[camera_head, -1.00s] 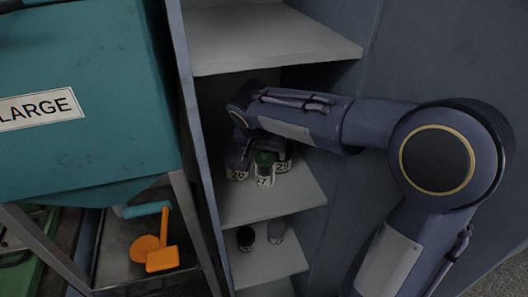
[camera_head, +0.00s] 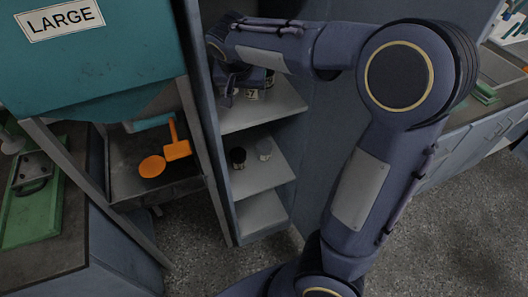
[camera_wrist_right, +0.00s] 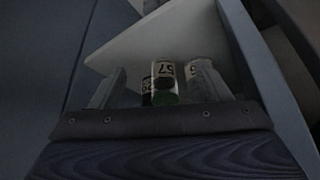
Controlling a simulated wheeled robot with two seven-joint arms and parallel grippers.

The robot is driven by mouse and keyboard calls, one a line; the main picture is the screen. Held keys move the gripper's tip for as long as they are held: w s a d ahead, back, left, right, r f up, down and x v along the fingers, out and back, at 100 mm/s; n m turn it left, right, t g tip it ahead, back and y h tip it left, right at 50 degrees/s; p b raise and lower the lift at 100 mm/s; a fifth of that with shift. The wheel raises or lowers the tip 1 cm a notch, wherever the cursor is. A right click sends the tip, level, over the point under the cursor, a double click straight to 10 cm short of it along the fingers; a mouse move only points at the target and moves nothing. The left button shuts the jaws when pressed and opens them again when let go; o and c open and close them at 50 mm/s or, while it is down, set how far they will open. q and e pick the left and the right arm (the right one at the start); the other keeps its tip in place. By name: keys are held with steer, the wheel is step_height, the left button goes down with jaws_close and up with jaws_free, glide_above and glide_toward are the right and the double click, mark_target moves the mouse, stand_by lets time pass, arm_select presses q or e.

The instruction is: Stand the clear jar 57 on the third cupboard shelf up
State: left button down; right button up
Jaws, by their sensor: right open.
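The clear jar 57 (camera_head: 251,95) is on a cupboard shelf (camera_head: 284,108), among other jars, and appears upright. In the wrist view jar 57 (camera_wrist_right: 164,72) shows its label and a green lid towards my gripper. My right gripper (camera_head: 232,82) is at the jars in the head view and hides the lid there. In the wrist view the fingers of the right gripper (camera_wrist_right: 160,88) are spread, one on each side of the jar group, with jar 57 between them. Whether they touch any jar cannot be told. My left gripper is not in view.
A dark jar (camera_head: 238,157) and a grey one (camera_head: 264,148) stand on the shelf below. The cupboard's side panel (camera_head: 204,120) is close to the gripper.

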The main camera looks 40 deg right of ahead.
steer(key=s+a+f+n+y, duration=0.1)
steer(key=s+a+n+y, duration=0.1)
steer(key=s, duration=0.6)
steer(key=s+a+f+n+t+y, duration=0.1)
steer(key=s+a, duration=0.3)
steer(key=s, duration=0.4)
steer(key=s+a+f+n+y, duration=0.2)
steer(key=s+a+n+y, duration=0.1)
steer(key=s, duration=0.6)
steer(key=shift+a+f+n+t+y, duration=0.2)
steer(key=shift+f+n+t+y, duration=0.15)
steer(key=shift+y, duration=0.25)
steer(key=shift+s, duration=0.1)
